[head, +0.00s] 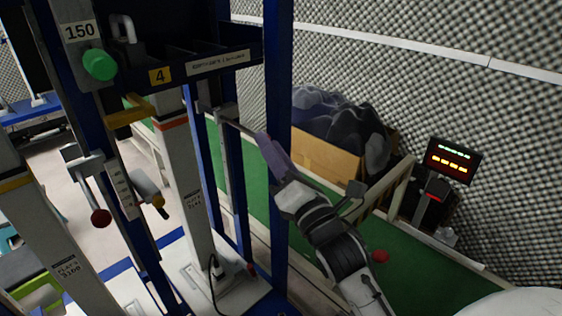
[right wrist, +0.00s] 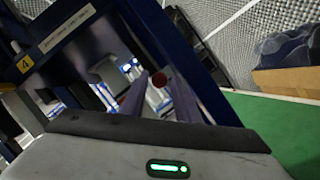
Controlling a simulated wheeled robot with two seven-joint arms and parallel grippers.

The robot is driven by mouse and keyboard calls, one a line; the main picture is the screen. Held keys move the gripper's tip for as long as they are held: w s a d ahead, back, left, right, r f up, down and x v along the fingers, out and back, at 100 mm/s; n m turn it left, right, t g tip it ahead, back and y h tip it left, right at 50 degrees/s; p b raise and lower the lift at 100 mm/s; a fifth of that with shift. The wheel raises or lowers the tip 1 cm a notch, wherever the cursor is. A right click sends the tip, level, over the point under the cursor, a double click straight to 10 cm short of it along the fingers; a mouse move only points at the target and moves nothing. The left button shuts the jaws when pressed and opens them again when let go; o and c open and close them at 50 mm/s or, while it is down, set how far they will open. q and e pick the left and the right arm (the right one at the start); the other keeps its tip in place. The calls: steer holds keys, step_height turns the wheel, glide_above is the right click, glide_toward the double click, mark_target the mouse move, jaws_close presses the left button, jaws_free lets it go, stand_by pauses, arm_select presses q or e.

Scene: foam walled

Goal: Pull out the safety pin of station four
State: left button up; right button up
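Station four has a dark tray with a yellow "4" label (head: 160,76) on a blue frame; the label also shows in the right wrist view (right wrist: 25,64). A thin grey rod (head: 238,126) sticks out from a bracket below the tray towards my right gripper (head: 264,142). The fingers are open. In the head view they hide the knob. I cannot tell whether this rod and knob are the safety pin. My left gripper is out of view.
Blue uprights (head: 279,100) stand close beside my right gripper. A cardboard box (head: 325,157) and a red-lit display (head: 452,161) stand on the right.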

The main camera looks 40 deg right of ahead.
steer(key=b+v, duration=0.1)
steer(key=v, duration=0.9)
steer(key=shift+b, duration=0.35)
steer(key=shift+w, duration=0.1)
steer(key=s+a+f+m+g+y, duration=0.1)
steer(key=a+f+m+g+y, duration=0.15)
steer(key=f+m, duration=0.6)
steer(key=s+a+f+m+g+y, duration=0.1)
steer(key=a+f+m+g, duration=0.3)
steer(key=f, duration=1)
steer(key=s+a+f+m+g+y, duration=0.1)
steer(key=s+a+f+m+g, duration=0.2)
steer(key=s+f+m, duration=0.2)
steer(key=s+a+f+m+g, duration=0.3)
steer(key=s+f+m, duration=0.2)
steer(key=f, duration=0.6)
steer(key=shift+s+a+f+y, duration=0.35)
steer(key=shift+s+f, duration=0.05)
steer(key=shift+s, duration=0.2)
